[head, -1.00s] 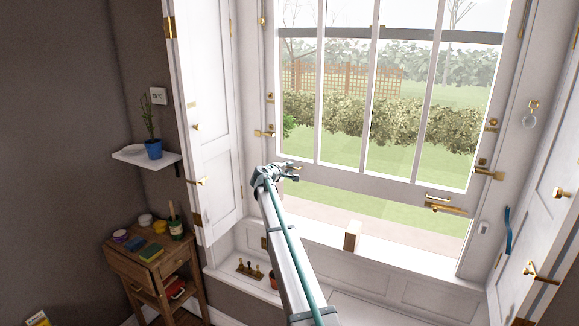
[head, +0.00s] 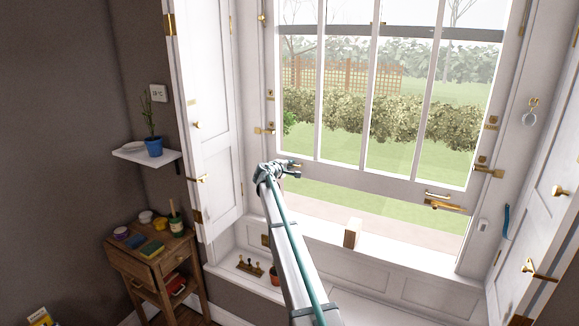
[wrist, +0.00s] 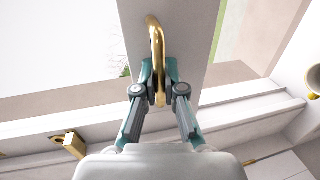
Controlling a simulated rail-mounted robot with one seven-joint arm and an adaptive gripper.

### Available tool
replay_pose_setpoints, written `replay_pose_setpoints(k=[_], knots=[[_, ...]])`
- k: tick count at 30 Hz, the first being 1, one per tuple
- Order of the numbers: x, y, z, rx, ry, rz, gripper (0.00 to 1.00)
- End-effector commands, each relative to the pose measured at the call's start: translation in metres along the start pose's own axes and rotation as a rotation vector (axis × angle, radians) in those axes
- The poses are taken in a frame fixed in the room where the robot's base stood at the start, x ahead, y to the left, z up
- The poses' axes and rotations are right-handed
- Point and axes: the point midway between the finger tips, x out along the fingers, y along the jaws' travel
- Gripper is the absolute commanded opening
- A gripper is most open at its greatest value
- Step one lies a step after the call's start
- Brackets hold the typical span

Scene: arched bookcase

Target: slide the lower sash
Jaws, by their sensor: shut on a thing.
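The lower sash (head: 400,188) is a white frame with upright glazing bars. It stands raised, with an open gap between its bottom rail and the sill. My gripper (head: 292,169) is at the left end of the bottom rail. In the wrist view my gripper (wrist: 158,80) is shut on a curved brass sash lift (wrist: 155,35), which is fixed to the white rail. A second brass lift (head: 440,203) is on the right part of the rail, apart from my gripper. In the head view my gripper mostly hides the held lift.
A wooden block (head: 352,232) stands on the sill below the gap. Open white shutters flank the window, the left one (head: 215,120) close to my arm. A wooden side table (head: 155,265) stands at left.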

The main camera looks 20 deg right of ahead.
Motion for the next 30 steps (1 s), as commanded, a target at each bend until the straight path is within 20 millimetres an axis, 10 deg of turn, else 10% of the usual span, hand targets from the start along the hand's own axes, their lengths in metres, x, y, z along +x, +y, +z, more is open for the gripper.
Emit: replay_pose_setpoints(k=[11, 30], knots=[[0.006, -0.030, 0.000, 0.001, 0.000, -0.003, 0.00], [0.031, -0.151, 0.000, 0.001, -0.001, -0.003, 0.00]])
